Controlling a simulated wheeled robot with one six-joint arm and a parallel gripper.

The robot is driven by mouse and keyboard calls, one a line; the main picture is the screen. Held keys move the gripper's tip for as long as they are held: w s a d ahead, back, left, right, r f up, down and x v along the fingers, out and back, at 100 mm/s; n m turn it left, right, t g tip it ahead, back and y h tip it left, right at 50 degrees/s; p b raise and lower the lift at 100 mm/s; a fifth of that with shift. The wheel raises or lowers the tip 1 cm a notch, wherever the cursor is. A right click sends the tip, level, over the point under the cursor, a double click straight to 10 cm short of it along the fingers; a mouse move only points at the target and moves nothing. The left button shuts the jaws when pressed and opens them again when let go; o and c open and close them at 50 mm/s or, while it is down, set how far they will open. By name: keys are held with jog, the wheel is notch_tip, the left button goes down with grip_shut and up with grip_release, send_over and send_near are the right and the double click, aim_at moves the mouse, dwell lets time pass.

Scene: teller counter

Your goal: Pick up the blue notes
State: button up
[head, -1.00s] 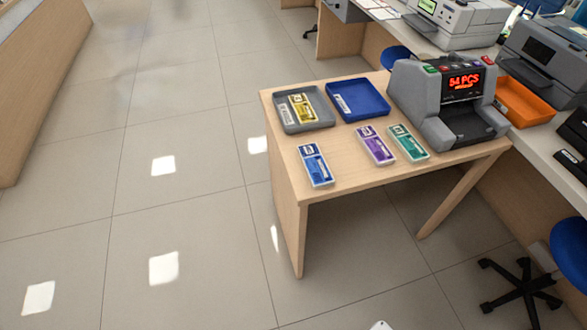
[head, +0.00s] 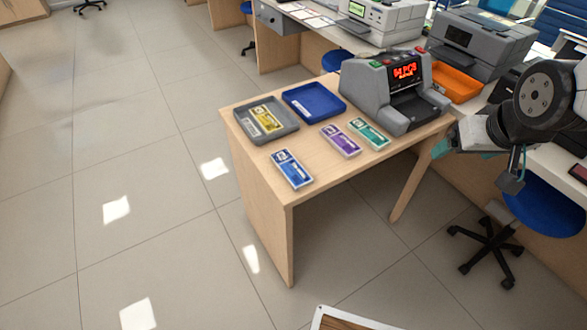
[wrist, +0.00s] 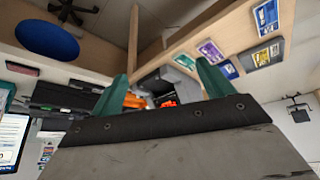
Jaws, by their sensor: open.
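The blue notes (head: 292,170) lie on the near left part of the small wooden table in the head view. They also show in the wrist view (wrist: 266,17), near the top right. My gripper shows in the wrist view (wrist: 160,84) with its two green fingers apart and nothing between them.
Purple notes (head: 340,140) and green notes (head: 369,133) lie right of the blue ones. Behind are a grey tray (head: 290,133) holding yellow notes (head: 264,119), an empty blue tray (head: 313,101) and a counting machine (head: 372,92). A blue chair (head: 545,207) stands at right.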

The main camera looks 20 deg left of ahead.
jog(key=w+a+f+n+t+y, duration=0.1)
jog(key=w+a+f+n+y, duration=0.1)
jog(key=w+a+f, duration=0.5)
jog(key=n+t+y, duration=0.2)
jog(key=n+y, duration=0.3)
jog(key=y, duration=0.2)
send_near(292, 169)
jog(key=shift+w+a+f, duration=0.1)
jog(key=shift+a, duration=0.4)
jog(key=x, duration=0.7)
jog(key=shift+w+f, duration=0.25)
jog(key=shift+w, duration=0.05)
jog(key=c, duration=1.1)
